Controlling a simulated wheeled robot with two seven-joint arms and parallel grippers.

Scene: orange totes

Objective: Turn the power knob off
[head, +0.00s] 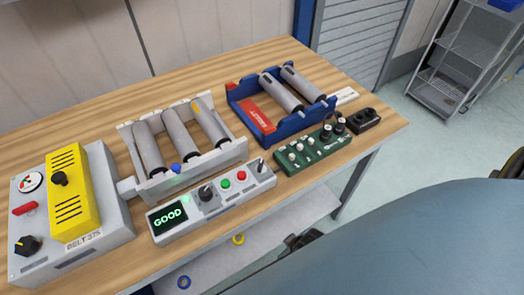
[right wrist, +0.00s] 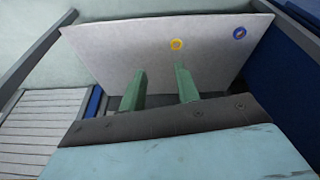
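Several black knobs show in the head view, and I cannot read which is the power knob. One black knob (head: 27,246) is at the lower left of the grey control box (head: 105,185) marked BELT 375. A third black knob (head: 207,192) is on the light grey panel (head: 160,232), beside a lit display reading GOOD. My right gripper (right wrist: 159,80) is open and empty in the right wrist view, its green fingers apart and clear of the knobs. My left gripper is not in view.
A roller unit (head: 165,187) and a blue roller frame (head: 295,127) stand on the wooden table (head: 210,75). A green knob panel (head: 290,168) sits at the table's front right. A lower shelf (head: 290,222) holds a yellow ring (head: 238,239) and a blue ring (head: 184,282).

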